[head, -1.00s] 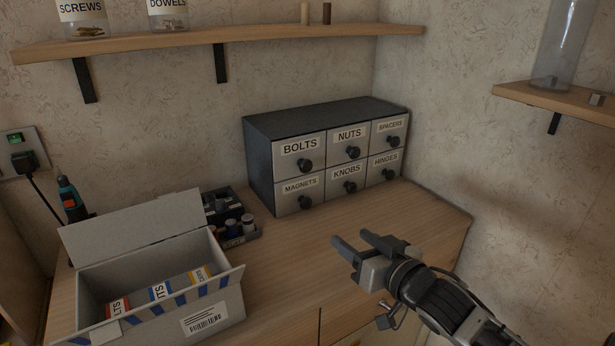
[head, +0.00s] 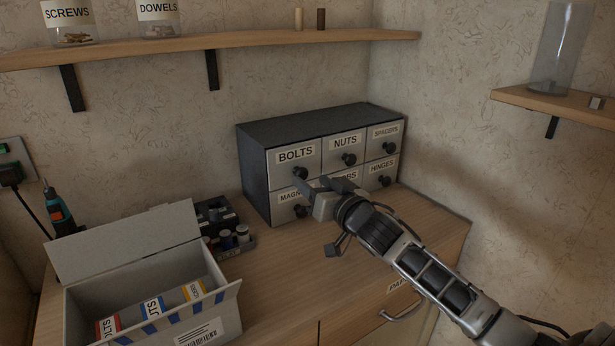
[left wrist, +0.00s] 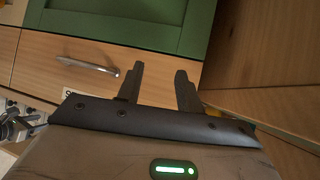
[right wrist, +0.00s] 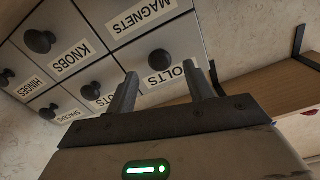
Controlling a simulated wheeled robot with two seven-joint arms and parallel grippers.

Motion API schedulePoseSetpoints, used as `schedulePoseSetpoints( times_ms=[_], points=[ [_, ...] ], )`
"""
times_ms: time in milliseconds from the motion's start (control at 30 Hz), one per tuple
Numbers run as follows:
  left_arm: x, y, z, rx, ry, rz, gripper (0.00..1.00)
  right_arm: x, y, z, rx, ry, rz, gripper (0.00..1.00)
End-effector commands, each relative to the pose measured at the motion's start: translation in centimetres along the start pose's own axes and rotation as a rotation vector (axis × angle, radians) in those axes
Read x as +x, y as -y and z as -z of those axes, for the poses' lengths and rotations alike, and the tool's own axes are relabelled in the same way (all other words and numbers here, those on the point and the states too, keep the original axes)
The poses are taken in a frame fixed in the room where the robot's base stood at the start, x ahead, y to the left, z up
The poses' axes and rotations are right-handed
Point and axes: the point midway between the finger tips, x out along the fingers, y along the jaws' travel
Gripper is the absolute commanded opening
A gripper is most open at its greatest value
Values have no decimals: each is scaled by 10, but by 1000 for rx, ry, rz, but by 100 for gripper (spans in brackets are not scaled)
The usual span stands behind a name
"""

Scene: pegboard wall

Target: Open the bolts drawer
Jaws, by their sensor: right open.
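The bolts drawer (head: 312,155) is the top left drawer of a small grey cabinet, labelled BOLTS, and looks shut. Its round black knob (head: 300,172) shows just above my right gripper (head: 309,182). In the right wrist view the picture is upside down; the knob (right wrist: 160,59) appears between the open, empty fingertips of my right gripper (right wrist: 161,68). I cannot tell whether the fingers touch it. My left gripper (left wrist: 158,67) is open and empty in the left wrist view, outside the head view.
The nuts drawer (head: 345,143) adjoins on the right; the magnets drawer (head: 283,207) is below, partly covered by my gripper. An open grey box (head: 140,245) and a dark tray of small containers (head: 235,243) stand to the left. A shelf (head: 220,47) hangs above.

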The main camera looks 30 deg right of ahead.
Motion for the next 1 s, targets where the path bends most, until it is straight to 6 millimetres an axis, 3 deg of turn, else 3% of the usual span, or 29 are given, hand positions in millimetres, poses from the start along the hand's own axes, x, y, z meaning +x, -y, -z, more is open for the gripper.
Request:
schedulePoseSetpoints(
  times_ms=[200,567,767,1000],
  points=[
    [-1,0,2,5,-1,1,36,26,0,0,1,-1,1,52],
    [0,1,4,7,-5,2,36,32,0,0,0,0,0,52],
    [0,1,4,7,-5,2,36,31,0,0,0,0,1,2],
    [0,2,8,9,-13,4,36,37,0,0,0,1,-1,0]
  ],
)
